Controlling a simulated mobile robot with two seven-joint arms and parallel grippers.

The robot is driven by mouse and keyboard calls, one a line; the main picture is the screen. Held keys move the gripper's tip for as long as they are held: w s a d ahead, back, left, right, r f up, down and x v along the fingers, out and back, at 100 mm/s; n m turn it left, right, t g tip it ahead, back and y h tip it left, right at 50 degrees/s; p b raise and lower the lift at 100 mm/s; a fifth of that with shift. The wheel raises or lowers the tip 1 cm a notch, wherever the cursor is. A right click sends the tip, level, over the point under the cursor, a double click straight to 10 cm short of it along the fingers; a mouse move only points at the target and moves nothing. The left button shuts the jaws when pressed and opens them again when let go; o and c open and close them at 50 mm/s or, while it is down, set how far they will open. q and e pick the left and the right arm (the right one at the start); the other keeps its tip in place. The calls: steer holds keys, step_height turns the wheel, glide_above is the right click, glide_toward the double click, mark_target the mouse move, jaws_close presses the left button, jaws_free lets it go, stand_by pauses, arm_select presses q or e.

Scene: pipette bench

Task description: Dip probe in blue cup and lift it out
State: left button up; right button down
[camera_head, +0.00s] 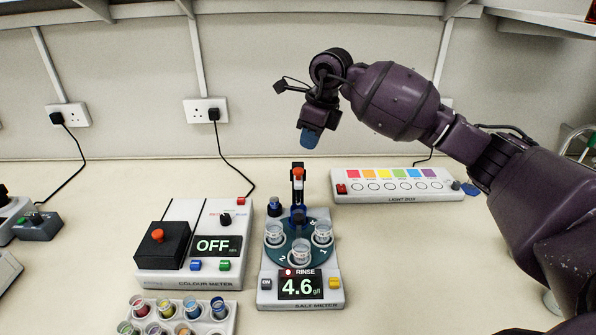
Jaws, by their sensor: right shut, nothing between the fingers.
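My right gripper (310,138) is shut and empty, with its blue fingertips pointing down above the salt meter. The probe (298,178), dark with an orange-red top, stands upright on the salt meter (334,297), below my gripper and apart from it. Several clear cups, such as the left one (274,233) and the right one (321,232), sit around the meter's dark round turntable. A cup with blue contents (192,308) stands in the rack (231,318) at lower left. I cannot tell whether the probe tip touches liquid. My left gripper is not in view.
The salt meter display (300,284) reads RINSE and 4.6. The colour meter (182,270) at left reads OFF. Bench right of the salt meter is clear.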

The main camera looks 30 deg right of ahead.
mark_target(300, 170)
steer(key=shift+f, duration=0.1)
steer(key=b+x, duration=0.3)
steer(key=x, duration=0.3)
steer(key=shift+w+f+b, duration=0.1)
steer(key=shift+f+b, duration=0.2)
steer(key=shift+f, duration=0.05)
steer(key=shift+a, duration=0.1)
steer(key=shift+f, duration=0.15)
